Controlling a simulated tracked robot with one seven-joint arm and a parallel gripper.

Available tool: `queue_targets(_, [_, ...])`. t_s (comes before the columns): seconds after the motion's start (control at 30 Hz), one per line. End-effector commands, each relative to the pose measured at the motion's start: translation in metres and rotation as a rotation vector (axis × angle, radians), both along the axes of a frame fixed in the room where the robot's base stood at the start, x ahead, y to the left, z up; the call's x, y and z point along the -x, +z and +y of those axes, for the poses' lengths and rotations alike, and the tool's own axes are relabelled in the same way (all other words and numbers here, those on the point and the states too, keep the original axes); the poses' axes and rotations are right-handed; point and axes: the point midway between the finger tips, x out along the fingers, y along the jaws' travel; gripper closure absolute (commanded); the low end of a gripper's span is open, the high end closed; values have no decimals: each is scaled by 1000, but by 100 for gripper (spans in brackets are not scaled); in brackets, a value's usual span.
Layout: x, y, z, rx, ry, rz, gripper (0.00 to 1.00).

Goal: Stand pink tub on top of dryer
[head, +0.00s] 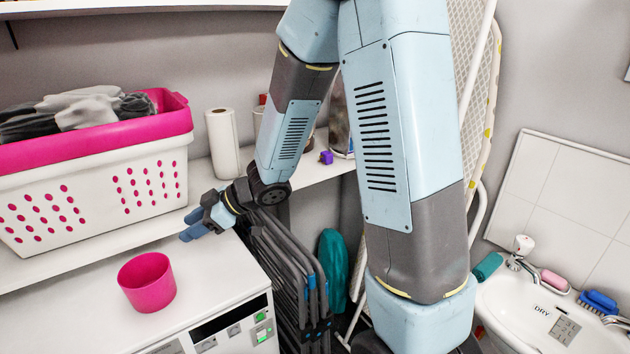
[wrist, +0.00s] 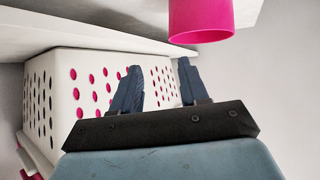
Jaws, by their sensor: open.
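The pink tub (head: 147,284) stands upright, mouth up, on the white top of the dryer (head: 212,272). Its inside looks empty from what shows. My gripper (head: 189,227) is open and empty, behind and to the right of the tub, near the back of the dryer top. It is apart from the tub. In the wrist view the pink tub (wrist: 200,22) shows at the top edge, partly cut off, beyond and to the right of the two spread blue fingers (wrist: 159,65).
A white and pink laundry basket (head: 95,190) with dark and grey cloth sits on the shelf behind the dryer. A paper roll (head: 222,143) and a small purple cube (head: 326,157) are on the shelf. Folded chairs (head: 290,270) stand right of the dryer, then a sink (head: 530,315).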

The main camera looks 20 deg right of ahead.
Motion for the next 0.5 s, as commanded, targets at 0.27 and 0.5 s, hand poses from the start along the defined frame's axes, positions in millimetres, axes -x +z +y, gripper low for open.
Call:
queue_targets(0.27, [-47,60,-75,178,-397,-158,56])
queue_targets(0.5, [-43,114,-159,304,-765,-174,56])
